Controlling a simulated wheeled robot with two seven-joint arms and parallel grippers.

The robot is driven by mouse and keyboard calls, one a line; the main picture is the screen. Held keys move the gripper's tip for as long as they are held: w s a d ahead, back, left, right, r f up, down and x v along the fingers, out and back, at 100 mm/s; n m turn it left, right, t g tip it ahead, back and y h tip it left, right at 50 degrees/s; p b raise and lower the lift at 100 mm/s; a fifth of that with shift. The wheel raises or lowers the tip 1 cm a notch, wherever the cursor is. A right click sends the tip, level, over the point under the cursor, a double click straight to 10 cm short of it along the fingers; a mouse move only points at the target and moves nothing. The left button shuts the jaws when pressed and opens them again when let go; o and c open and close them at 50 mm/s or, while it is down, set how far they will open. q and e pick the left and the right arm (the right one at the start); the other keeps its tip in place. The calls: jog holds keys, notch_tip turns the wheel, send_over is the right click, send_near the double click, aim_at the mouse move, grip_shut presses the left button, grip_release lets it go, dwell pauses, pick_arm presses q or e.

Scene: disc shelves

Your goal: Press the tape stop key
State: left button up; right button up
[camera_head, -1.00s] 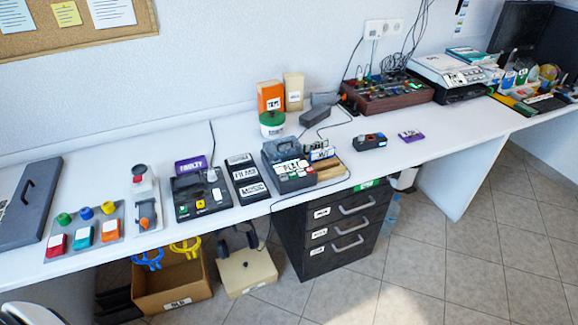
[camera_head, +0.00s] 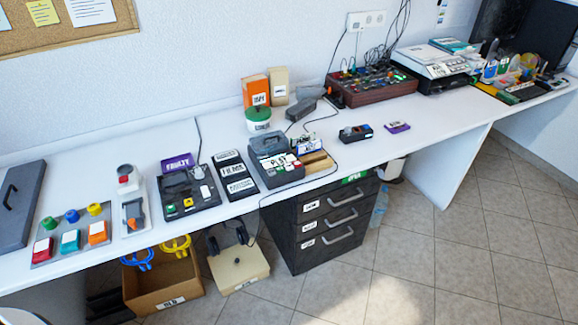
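A dark grey tape player (camera_head: 270,145) with a raised lid stands on the white desk, right of the middle of its left half. A white label and a row of small keys with green and red among them lie along its front. The lettering is too small to tell which key is stop. Neither of my grippers is in view, and nothing touches the player.
The white desk (camera_head: 400,150) also bears a dark device with yellow and green buttons (camera_head: 188,193), black labelled boxes (camera_head: 233,173), a button panel (camera_head: 70,235) and a mixer (camera_head: 372,86). A black drawer unit (camera_head: 320,222) stands below. The tiled floor in front is clear at right.

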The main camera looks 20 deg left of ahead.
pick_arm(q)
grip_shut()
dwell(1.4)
